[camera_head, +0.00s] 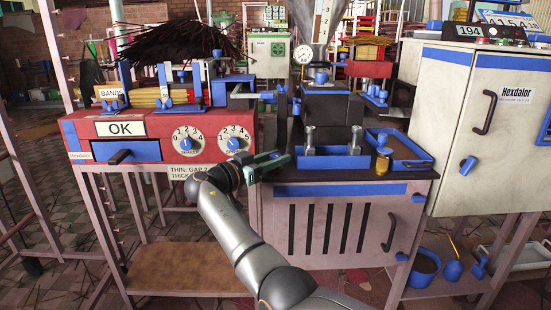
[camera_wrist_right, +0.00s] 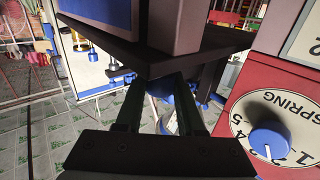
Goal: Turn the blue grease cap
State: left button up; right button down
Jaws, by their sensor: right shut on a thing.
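Most of the cap is hidden by the fingers and the plate. In the head view I cannot make out the cap behind the fingers. My left gripper is not in view.
A red box (camera_head: 140,130) with dials stands close left of the gripper; its SPRING dial (camera_wrist_right: 268,143) is near in the wrist view. A blue tray (camera_head: 333,161) and a blue box (camera_head: 396,146) sit on the cabinet top. A white Hexdalor cabinet (camera_head: 462,128) stands right.

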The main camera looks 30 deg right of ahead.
jog(key=shift+d+m+g, duration=0.1)
jog(key=shift+m+g, duration=0.4)
jog(key=shift+g, duration=0.3)
jog(key=c, duration=0.8)
grip_release()
jog(key=a, duration=0.7)
jog(key=shift+s+a, duration=0.25)
jog(key=shift+s, duration=0.1)
